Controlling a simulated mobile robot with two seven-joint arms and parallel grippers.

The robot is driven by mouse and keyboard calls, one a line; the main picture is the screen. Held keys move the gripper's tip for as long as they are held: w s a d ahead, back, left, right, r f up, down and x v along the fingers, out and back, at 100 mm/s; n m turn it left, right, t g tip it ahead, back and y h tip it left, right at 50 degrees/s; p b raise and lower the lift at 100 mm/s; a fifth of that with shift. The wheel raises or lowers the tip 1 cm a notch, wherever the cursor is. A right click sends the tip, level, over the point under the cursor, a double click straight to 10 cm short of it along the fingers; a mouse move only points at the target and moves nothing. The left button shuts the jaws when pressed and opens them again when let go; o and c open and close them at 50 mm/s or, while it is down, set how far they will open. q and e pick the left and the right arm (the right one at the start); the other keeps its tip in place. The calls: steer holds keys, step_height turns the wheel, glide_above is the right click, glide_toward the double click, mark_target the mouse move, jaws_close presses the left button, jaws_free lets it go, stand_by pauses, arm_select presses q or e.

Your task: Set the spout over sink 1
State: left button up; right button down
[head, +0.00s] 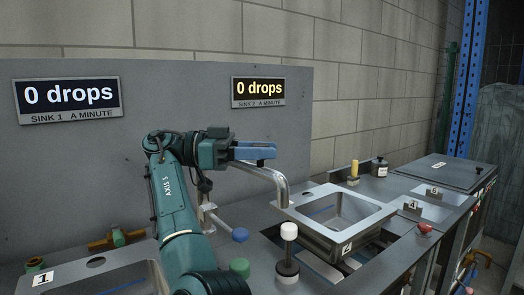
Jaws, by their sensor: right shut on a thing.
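The metal spout (273,178) is a bent tube that runs right and turns down at its end, beside the left rim of sink 2 (326,236). My right gripper (262,151) has blue fingers and is shut at the top of the spout; the exact contact is hard to see. Sink 1 (124,281) is at the lower left, partly cut off by the frame, with a plate marked 1 (43,279). The spout's end is well to the right of sink 1. My left gripper is not in view.
The sign for sink 1 (68,96) and the sign for sink 2 (258,92) both read 0 drops. A blue knob (239,235), a green knob (239,267) and a white knob (289,231) stand between the sinks. Brass fittings (103,243) are behind sink 1.

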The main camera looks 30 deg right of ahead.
steer(key=c, duration=1.1)
jaws_free()
steer(key=shift+r, duration=0.15)
step_height(320, 180, up, 10)
steer(key=shift+f+p, duration=0.1)
steer(key=shift+p, duration=1.15)
steer(key=shift+c, duration=0.2)
